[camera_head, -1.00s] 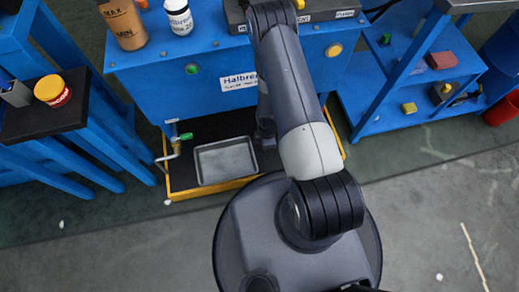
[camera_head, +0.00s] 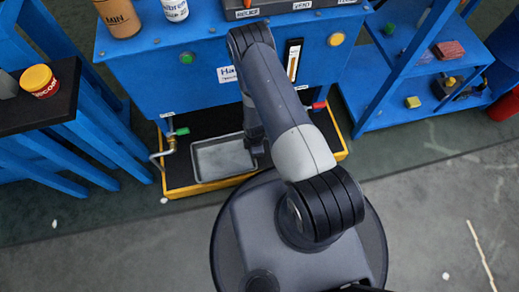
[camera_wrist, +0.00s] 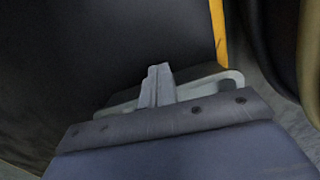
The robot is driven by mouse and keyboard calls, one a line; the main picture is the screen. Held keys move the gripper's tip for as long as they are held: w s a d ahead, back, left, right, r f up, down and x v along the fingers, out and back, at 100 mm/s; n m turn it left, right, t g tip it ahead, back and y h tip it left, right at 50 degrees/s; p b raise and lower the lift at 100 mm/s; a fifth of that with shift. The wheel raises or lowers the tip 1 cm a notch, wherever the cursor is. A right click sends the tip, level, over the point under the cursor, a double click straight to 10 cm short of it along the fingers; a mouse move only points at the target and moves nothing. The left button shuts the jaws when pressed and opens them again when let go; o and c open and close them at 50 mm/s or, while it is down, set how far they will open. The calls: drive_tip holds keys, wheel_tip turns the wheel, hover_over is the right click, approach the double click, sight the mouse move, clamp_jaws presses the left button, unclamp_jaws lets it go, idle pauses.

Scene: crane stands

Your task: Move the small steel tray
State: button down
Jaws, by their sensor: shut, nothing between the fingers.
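The small steel tray (camera_head: 223,159) is a shallow grey rectangle with a raised rim. In the head view it lies flat on the black floor of the yellow-edged base under the blue stand. My gripper (camera_head: 257,150) is low beside the tray's right edge, and the arm partly covers it; whether it touches the rim I cannot tell. In the wrist view my gripper (camera_wrist: 158,72) has its two fingers together with nothing between them, over a dark surface. The tray cannot be made out in the wrist view.
The yellow edge (camera_head: 214,186) borders the base. A tap with a green handle (camera_head: 181,131) stands left of the tray, and a red handle (camera_head: 319,105) is at right. The blue stand (camera_head: 150,75) overhangs the tray. Open grey floor (camera_head: 430,210) lies at right front.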

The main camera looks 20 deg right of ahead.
sight(230, 158)
drive_tip(key=a+b, duration=0.1)
drive_tip(key=a, duration=0.2)
drive_tip(key=a+b, duration=0.1)
drive_tip(key=a, duration=0.2)
drive_tip(key=w+a+b, duration=0.1)
drive_tip(key=a, duration=0.3)
drive_tip(key=shift+w+f, duration=0.1)
drive_tip(key=shift+f, duration=0.05)
drive_tip(key=shift+a+b, duration=0.3)
drive_tip(key=shift+a, duration=0.25)
